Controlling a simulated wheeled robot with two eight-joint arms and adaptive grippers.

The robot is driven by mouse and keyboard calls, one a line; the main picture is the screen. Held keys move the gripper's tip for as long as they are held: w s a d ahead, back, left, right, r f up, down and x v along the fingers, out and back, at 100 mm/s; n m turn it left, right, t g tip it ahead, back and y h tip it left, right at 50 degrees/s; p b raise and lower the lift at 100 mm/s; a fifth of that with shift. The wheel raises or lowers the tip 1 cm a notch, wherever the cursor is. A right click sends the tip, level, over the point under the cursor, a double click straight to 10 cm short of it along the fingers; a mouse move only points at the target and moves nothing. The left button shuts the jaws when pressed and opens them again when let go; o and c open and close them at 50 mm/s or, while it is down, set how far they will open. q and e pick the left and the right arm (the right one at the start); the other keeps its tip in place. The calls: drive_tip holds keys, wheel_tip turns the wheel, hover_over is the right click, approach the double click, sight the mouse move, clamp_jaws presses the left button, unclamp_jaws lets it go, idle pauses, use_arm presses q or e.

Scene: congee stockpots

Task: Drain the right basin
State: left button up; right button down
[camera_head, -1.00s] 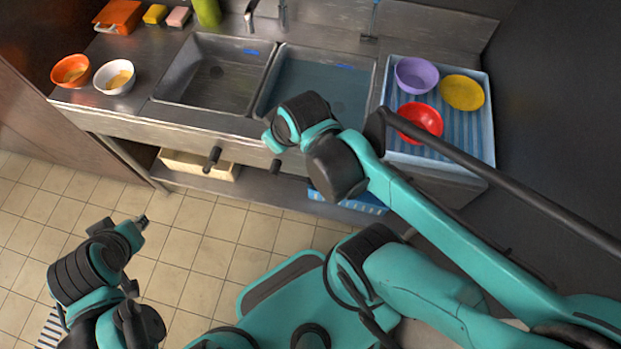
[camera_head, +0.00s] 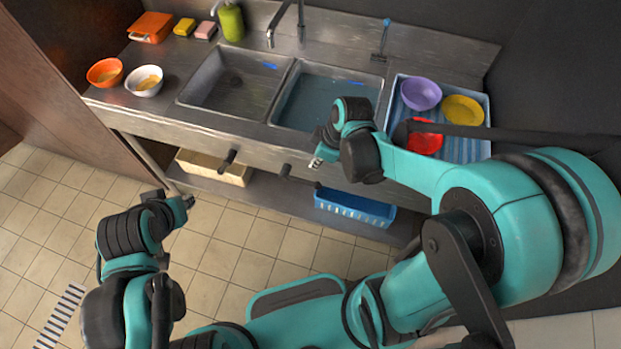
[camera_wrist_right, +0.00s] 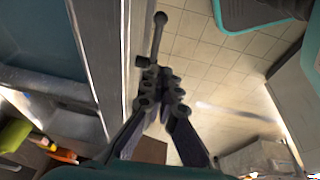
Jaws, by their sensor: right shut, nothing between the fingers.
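The right basin (camera_head: 312,101) holds bluish water; it also shows at the upper left of the right wrist view (camera_wrist_right: 45,45). A dark lever (camera_head: 285,170) sticks out of the counter front below it. In the right wrist view, a dark lever with a ball end (camera_wrist_right: 158,35) lies just beyond the fingertips; I cannot tell whether they touch it. My right gripper (camera_head: 318,160) is shut and empty, in front of the right basin, right of its lever in the head view. My left gripper (camera_head: 178,202) is over the floor at the left, its jaws unclear.
The left basin (camera_head: 232,84) looks empty, with its own lever (camera_head: 228,159) below. A striped tray (camera_head: 470,150) with purple, yellow and red bowls stands right. A blue crate (camera_head: 355,207) and a cream bin (camera_head: 214,168) sit on the lower shelf. Floor in front is clear.

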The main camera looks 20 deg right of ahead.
drive_tip(key=b, duration=0.6)
approach(305, 182)
drive_tip(key=x, duration=0.5)
drive_tip(key=shift+a+f, duration=0.15)
drive_tip(key=shift+a, duration=0.05)
drive_tip(key=shift+d+f, duration=0.1)
drive_tip(key=shift+f, duration=0.45)
